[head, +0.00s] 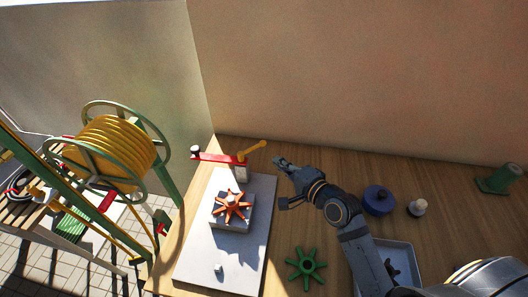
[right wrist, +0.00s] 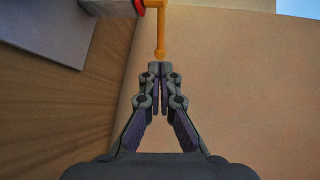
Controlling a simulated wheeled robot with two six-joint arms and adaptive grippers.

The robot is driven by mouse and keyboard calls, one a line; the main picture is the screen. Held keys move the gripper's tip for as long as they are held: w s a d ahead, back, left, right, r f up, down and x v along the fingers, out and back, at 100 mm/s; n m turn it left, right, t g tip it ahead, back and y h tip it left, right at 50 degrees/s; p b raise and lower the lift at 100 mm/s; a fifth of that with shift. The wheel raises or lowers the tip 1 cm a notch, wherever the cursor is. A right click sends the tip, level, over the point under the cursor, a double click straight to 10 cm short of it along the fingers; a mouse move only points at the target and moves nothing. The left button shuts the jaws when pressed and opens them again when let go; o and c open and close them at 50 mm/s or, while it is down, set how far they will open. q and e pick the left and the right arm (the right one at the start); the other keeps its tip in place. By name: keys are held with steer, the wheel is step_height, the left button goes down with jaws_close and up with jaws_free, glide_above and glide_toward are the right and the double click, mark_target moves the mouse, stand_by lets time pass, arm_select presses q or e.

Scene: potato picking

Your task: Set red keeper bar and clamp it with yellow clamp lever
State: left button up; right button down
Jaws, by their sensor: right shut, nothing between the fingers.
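The red keeper bar (head: 217,158) lies across the top of a pale post (head: 240,173) at the back of the grey board. The yellow clamp lever (head: 254,147) sits at the bar's right end and sticks out to the right. In the right wrist view, the lever (right wrist: 161,36) points down toward my fingertips, with a bit of the red bar (right wrist: 139,6) at the top edge. My right gripper (head: 278,161) is right of the lever; its fingers (right wrist: 160,68) are shut and empty, close to the lever's end. Whether they touch it is unclear. My left gripper is out of view.
An orange star-shaped knob (head: 232,205) sits on a block on the grey board (head: 205,260). A green star-shaped wheel (head: 306,265), blue pot (head: 378,200), grey tray (head: 401,251) and green object (head: 497,180) are on the wooden table. A yellow hose reel (head: 112,150) stands left.

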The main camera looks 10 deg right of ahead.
mark_target(259, 145)
steer(key=x, duration=0.3)
steer(key=p+x, duration=0.1)
steer(key=x, duration=0.3)
steer(key=shift+w+a+r+p, duration=0.15)
steer(key=shift+w+a+p, duration=0.1)
steer(key=shift+a+p, duration=0.05)
steer(key=shift+w+a+f, duration=0.15)
steer(key=shift+w+f, duration=0.15)
steer(key=shift+w, duration=0.25)
steer(key=shift+s, duration=0.1)
steer(key=shift+w+n+g+y+b, duration=0.4)
steer(key=shift+w+n+y+b, duration=0.4)
steer(key=shift+y+b, duration=0.2)
steer(key=shift+w, duration=0.25)
